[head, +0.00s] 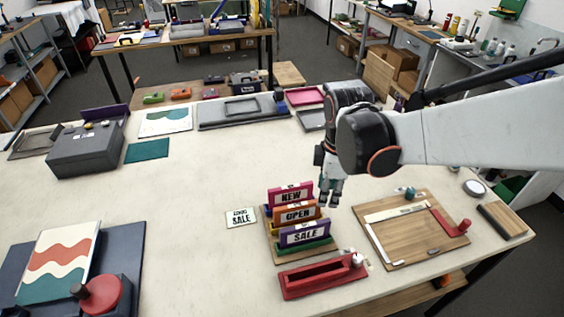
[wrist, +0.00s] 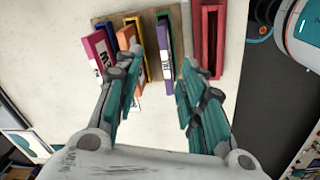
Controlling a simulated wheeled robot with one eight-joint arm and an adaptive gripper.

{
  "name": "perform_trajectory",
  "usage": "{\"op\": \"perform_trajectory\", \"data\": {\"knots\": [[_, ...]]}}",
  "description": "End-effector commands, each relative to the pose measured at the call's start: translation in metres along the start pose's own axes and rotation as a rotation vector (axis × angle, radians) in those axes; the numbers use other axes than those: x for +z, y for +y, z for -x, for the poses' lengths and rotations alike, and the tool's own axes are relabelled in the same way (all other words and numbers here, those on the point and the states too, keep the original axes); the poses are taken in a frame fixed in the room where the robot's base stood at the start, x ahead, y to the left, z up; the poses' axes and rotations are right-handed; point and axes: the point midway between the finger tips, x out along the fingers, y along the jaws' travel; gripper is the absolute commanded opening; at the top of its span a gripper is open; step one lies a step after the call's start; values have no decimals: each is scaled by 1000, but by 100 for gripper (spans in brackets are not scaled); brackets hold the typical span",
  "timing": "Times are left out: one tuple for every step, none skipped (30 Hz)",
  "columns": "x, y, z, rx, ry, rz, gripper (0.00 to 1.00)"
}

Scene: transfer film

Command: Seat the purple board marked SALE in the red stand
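The purple board marked SALE (head: 304,234) stands upright at the front of a wooden rack, in a green holder (head: 318,247). Behind it stand the orange OPEN board (head: 297,213) and the pink NEW board (head: 291,195). The red stand (head: 321,276) lies in front of the rack, its long slot empty. My gripper (head: 330,199) is open and hangs above the rack's right side. In the wrist view, the purple board (wrist: 165,66) appears between the spread fingertips of my gripper (wrist: 166,68), apparently below them and untouched. The red stand (wrist: 209,35) shows beyond the right finger.
A small card reading SALE (head: 241,217) lies left of the rack. A wooden board with a ruler and red handle (head: 400,228) lies to the right. A grey box (head: 88,148) stands far left. The table's middle left is clear.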

Motion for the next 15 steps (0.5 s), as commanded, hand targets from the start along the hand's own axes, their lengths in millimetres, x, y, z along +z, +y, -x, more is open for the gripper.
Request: {"op": "perform_trajectory", "data": {"knots": [[-7,6,0,-22,-6,62,37],[-10,8,-3,-34,-8,97,37],[-21,2,-12,-50,-9,169,37],[-29,-1,-19,-59,-10,222,37],[-34,-4,-24,-67,-10,266,37],[-41,-8,-29,-77,-10,314,37],[-44,-10,-32,-82,-11,341,37],[-47,-11,-34,-86,-10,364,37],[-49,-13,-37,-90,-10,385,37],[-51,-14,-39,-92,-10,396,37],[-51,-14,-40,-94,-10,403,37],[-51,-15,-43,-95,-10,406,37],[-51,-15,-45,-95,-10,406,37],[-51,-16,-48,-95,-10,406,37],[-51,-16,-53,-94,-10,405,37]]}}
